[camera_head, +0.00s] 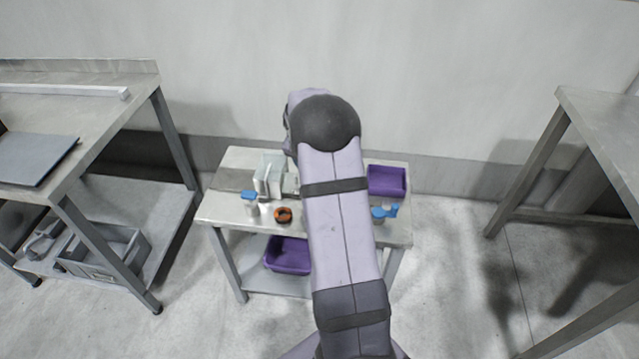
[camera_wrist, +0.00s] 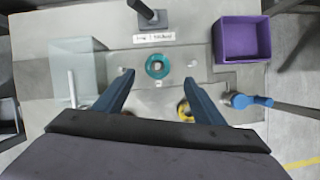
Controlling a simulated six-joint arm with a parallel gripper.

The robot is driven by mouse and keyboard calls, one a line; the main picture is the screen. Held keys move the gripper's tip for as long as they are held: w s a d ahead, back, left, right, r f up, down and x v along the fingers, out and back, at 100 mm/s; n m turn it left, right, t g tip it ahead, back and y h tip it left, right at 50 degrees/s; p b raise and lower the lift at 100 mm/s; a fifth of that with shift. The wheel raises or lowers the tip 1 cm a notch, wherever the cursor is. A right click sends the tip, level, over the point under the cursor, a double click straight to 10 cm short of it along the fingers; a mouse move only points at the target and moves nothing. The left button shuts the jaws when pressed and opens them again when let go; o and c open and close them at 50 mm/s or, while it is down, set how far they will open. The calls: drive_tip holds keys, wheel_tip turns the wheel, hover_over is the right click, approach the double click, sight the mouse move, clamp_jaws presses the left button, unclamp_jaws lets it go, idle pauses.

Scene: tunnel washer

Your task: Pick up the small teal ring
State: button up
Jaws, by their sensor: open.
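The small teal ring (camera_wrist: 158,66) lies on a grey plate on the table, seen in the wrist view around a pale centre. My gripper (camera_wrist: 159,75) is open and empty, with its two blue fingers apart. The ring appears between and slightly beyond the fingertips in the picture; I cannot tell the height gap. In the head view my own arm hides the ring and the gripper. A yellow ring-like thing (camera_wrist: 185,111) shows partly behind the right finger.
A purple bin (camera_wrist: 243,40) stands at the back right, with a blue-topped item (camera_wrist: 250,101) in front of it. A clear box (camera_wrist: 77,68) stands left. A dark post (camera_wrist: 147,12) rises behind the ring. An orange ring (camera_head: 283,215) lies near the table's (camera_head: 232,217) front edge.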

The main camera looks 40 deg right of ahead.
drive_tip(key=shift+a+x, duration=0.15)
drive_tip(key=shift+x, duration=1.7)
drive_tip(key=shift+a+x, duration=0.15)
drive_tip(key=shift+x, duration=1.65)
drive_tip(key=shift+w+f, duration=0.1)
drive_tip(key=shift+w, duration=0.05)
drive_tip(key=c, duration=1.2)
